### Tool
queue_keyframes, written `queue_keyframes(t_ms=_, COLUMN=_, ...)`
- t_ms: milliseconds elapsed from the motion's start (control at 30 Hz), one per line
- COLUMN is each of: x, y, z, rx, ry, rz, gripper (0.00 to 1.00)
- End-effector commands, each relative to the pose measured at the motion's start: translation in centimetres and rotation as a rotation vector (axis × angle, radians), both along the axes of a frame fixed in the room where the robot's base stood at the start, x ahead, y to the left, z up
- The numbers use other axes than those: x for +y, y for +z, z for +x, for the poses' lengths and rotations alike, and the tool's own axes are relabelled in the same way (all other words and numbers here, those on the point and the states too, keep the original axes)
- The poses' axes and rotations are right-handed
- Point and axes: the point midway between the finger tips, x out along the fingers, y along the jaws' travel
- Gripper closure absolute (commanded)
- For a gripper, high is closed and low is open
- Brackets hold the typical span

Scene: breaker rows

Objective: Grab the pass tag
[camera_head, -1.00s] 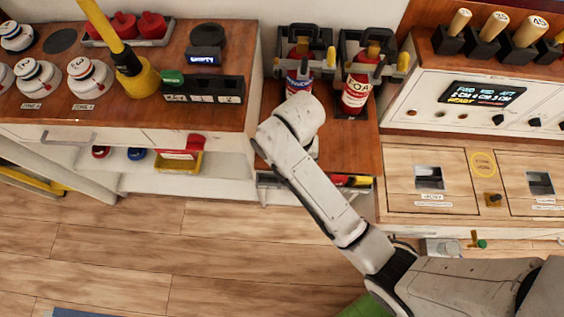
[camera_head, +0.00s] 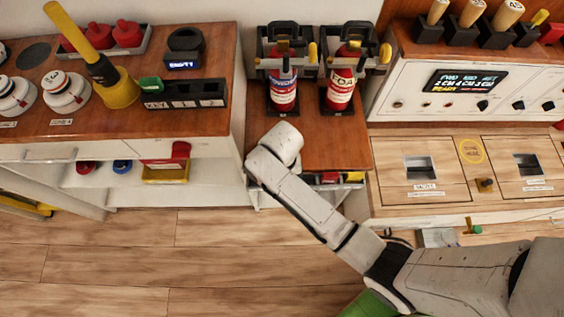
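No label that reads as a pass tag can be made out. A small green piece (camera_head: 150,84) sits at the left end of a black slotted rack (camera_head: 185,94) on the left wooden counter; I cannot tell whether it is the tag. My arm reaches from the lower right up to the front of the middle wooden counter, ending in view at a rounded white joint. My gripper's fingers do not show, and the arm hides part of the counter front.
Two red extinguishers, one (camera_head: 283,90) and another (camera_head: 340,88), stand in black holders on the middle counter (camera_head: 320,140). A yellow post (camera_head: 118,88) and white round units (camera_head: 64,91) stand left. A control panel (camera_head: 465,85) is right. The wooden floor (camera_head: 130,250) is clear.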

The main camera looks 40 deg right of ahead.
Motion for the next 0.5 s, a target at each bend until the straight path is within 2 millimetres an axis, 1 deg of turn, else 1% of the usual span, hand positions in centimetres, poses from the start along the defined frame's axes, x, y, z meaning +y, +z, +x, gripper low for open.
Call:
queue_keyframes(t_ms=200, x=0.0, y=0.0, z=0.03, rx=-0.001, ry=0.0, rz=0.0, gripper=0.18)
queue_keyframes(t_ms=500, x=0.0, y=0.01, z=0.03, rx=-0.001, ry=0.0, rz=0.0, gripper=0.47)
